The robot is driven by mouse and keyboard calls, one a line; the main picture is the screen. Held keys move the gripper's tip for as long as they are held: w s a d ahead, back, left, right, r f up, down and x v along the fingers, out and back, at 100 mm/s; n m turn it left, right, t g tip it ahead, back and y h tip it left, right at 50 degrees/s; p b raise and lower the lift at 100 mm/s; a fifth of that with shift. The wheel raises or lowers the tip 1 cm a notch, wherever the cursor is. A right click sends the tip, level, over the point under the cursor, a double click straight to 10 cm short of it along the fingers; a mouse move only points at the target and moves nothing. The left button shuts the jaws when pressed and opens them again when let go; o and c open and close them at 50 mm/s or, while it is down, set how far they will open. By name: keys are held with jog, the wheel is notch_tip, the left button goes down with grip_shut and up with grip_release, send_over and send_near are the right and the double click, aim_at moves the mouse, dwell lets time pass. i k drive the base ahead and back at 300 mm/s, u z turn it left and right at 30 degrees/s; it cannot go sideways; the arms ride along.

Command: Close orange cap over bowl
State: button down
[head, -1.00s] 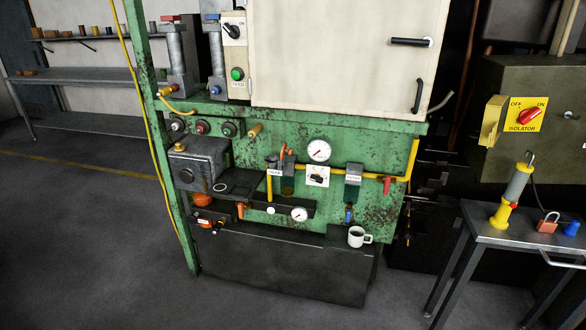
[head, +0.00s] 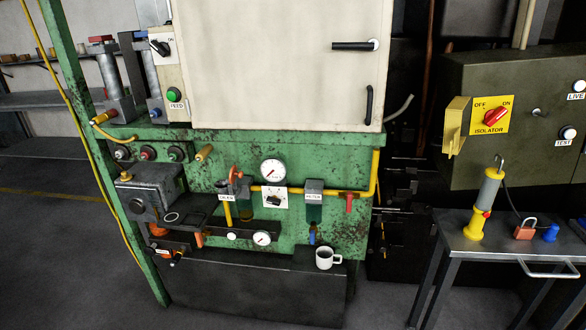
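A small orange cap (head: 235,172) stands above the labelled unit on the front of the green machine, left of the round gauge. It looks raised and tilted, though it is small and hard to read. Under it, a dark amber bowl (head: 245,209) hangs beside a yellow vertical pipe (head: 228,213). I cannot make out the bowl's mouth or how the cap joins it. A second, greenish bowl (head: 314,211) hangs under the filter unit to the right. My gripper is not in view.
The green machine (head: 350,233) has a gauge (head: 272,170), a yellow pipe and a red handle (head: 349,203). A white mug (head: 326,258) stands on its lower ledge. A metal table (head: 475,243) stands at the right. The floor in front is largely open.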

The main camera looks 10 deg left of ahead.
aim_at(233, 173)
jog(key=u, duration=0.05)
jog(key=i, duration=1)
jog(key=u, duration=0.55)
